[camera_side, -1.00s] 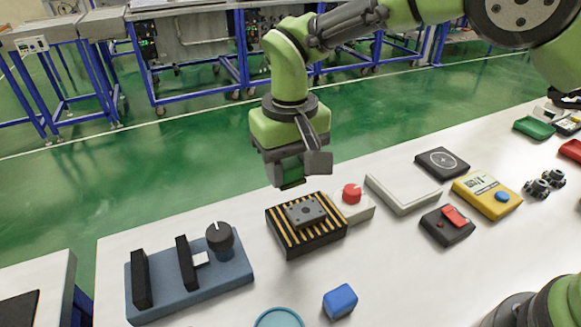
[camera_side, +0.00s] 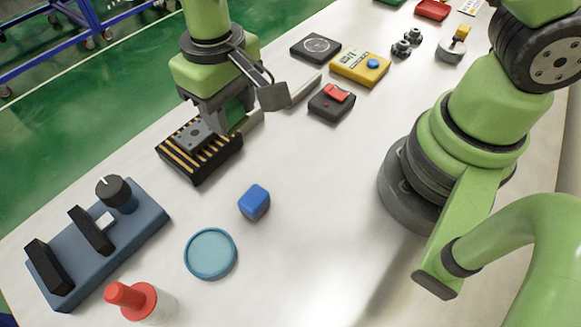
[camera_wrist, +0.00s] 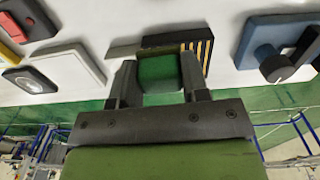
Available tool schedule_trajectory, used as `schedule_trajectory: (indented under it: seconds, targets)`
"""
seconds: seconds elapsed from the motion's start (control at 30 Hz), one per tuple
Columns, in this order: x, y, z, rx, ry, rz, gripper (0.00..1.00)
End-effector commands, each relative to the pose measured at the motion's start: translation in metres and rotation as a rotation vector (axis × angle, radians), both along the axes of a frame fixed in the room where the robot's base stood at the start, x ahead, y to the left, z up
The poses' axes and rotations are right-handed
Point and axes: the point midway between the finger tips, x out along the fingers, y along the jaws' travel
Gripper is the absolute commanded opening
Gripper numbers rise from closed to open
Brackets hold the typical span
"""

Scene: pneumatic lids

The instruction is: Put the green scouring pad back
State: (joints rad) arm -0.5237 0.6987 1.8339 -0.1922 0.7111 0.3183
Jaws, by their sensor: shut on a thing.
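My gripper (camera_side: 228,122) is shut on the green scouring pad (camera_wrist: 159,73), which sits between the two fingers in the wrist view. In the side view only a sliver of green pad (camera_side: 238,117) shows at the fingers. The fingers are low, at the right end of the black block with yellow stripes (camera_side: 203,168), which has a grey plate on top. I cannot tell whether the pad touches the block or the table.
A blue-grey base with a black knob (camera_side: 117,192) stands left. A blue block (camera_side: 254,202) and a teal round dish (camera_side: 211,254) lie in front, with a red-topped bottle (camera_side: 150,300) nearer. A black box with red switch (camera_side: 332,102) and a yellow meter (camera_side: 360,68) lie right.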

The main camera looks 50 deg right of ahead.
Motion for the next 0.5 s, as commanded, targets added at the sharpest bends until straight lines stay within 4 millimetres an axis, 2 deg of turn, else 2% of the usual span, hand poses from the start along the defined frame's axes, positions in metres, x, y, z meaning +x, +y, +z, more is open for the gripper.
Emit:
schedule_trajectory:
  seconds: [0.03, 0.2, 0.3, 0.5]
  targets:
    - [-0.013, -0.008, -0.001, -0.001, 0.004, -0.004, 0.2]
    - [-0.048, -0.028, -0.004, 0.003, 0.002, -0.018, 0.2]
    - [-0.062, -0.037, -0.005, 0.005, 0.001, -0.025, 0.2]
    - [-0.075, -0.044, -0.012, 0.004, 0.002, -0.03, 0.2]
